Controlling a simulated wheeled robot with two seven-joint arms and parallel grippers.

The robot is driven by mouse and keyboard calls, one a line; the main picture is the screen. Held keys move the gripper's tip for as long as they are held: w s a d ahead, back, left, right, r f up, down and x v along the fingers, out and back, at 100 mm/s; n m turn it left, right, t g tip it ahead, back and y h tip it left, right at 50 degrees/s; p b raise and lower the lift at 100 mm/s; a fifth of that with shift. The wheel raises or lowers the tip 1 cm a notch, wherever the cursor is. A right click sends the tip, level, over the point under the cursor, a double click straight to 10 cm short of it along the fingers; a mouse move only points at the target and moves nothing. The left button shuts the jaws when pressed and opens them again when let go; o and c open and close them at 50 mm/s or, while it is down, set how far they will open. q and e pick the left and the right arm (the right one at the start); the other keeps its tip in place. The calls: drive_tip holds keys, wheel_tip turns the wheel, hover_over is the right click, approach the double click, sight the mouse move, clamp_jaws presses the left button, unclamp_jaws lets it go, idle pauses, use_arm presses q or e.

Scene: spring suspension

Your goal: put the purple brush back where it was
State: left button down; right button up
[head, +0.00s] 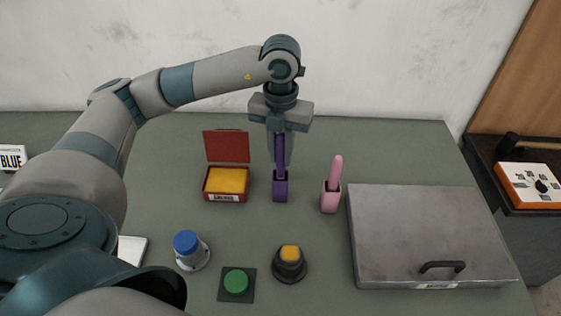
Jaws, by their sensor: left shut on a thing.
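My left gripper (281,158) points straight down over the middle of the table and is shut on the purple brush (280,146). The brush is upright between the fingers. A purple square holder (280,188) stands directly below it, and the brush's lower end meets the holder's top in the picture. I cannot tell how deep the brush sits in it. My right gripper is not in view.
A pink brush (337,169) stands in a pink holder (330,198) to the right. An open red box (226,148) with a yellow pad is close on the left. A grey lidded case (425,225), blue knob (186,242), green button (236,281) and yellow-topped button (290,254) surround them.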

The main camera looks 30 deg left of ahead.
sight(281, 162)
use_arm(q)
wheel_tip(281, 162, down, 3)
drive_tip(key=shift+f+p, duration=0.2)
drive_tip(key=shift+p, duration=0.4)
drive_tip(key=shift+f, duration=0.1)
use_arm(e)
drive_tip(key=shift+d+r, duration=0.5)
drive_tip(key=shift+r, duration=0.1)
use_arm(q)
drive_tip(key=shift+f, duration=0.2)
drive_tip(key=c, duration=1.6)
unclamp_jaws()
drive_tip(key=shift+r, duration=0.1)
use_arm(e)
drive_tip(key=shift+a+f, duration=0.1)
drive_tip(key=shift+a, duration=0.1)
use_arm(q)
drive_tip(key=shift+r, duration=0.1)
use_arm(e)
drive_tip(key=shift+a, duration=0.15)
use_arm(q)
drive_tip(key=shift+r, duration=0.1)
